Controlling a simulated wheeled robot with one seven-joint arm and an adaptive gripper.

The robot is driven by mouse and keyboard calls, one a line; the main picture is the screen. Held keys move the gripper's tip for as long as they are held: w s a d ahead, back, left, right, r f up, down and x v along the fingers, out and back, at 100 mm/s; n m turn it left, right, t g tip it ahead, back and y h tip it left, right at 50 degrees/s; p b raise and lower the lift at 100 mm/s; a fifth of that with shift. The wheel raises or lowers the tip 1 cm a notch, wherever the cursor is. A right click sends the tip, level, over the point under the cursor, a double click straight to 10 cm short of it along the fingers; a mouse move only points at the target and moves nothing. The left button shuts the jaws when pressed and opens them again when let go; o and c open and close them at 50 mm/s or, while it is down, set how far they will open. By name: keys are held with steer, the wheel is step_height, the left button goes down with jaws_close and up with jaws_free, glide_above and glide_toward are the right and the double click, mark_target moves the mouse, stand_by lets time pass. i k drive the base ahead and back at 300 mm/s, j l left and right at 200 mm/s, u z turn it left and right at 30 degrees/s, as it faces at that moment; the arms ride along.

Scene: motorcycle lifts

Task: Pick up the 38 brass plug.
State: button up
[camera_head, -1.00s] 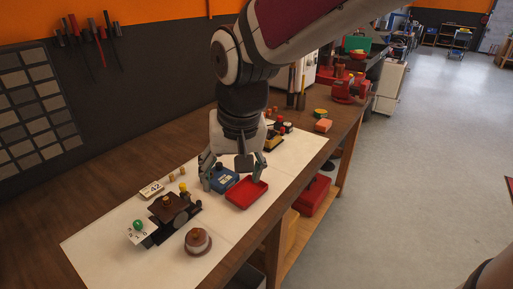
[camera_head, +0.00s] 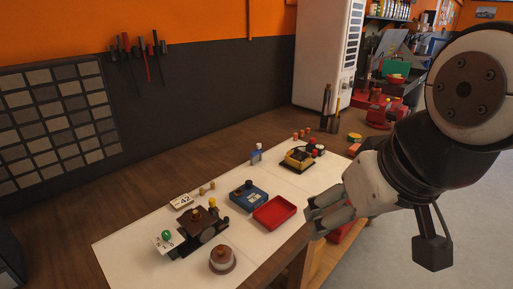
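Two small brass-coloured plugs (camera_head: 207,189) lie on the white mat, just right of a white card marked 42 (camera_head: 182,201). I cannot read a 38 on either one, so I cannot tell which is the 38 brass plug. Several small orange-brown cylinders (camera_head: 302,134) stand farther back on the bench; their markings are too small to read. My gripper (camera_head: 314,218) hangs at the bench's right edge, just right of the red tray and well away from the brass plugs. Its fingers are seen from the side, and nothing shows between them; their opening is unclear.
The red tray (camera_head: 284,222) appears empty. A blue box (camera_head: 251,199) stands beside it. A dark device (camera_head: 192,237) with a green ball and a brown-topped round object (camera_head: 222,262) stand in front. A yellow-black device (camera_head: 298,160) stands behind.

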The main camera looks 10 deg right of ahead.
mark_target(196, 215)
steer(key=u, duration=0.6)
steer(key=i+l+u, duration=0.15)
steer(key=l+u, duration=0.15)
steer(key=i+l+u, duration=0.1)
steer(key=l+u, duration=0.2)
steer(key=i+l+u, duration=0.1)
steer(key=l+u, duration=0.2)
steer(key=l, duration=0.15)
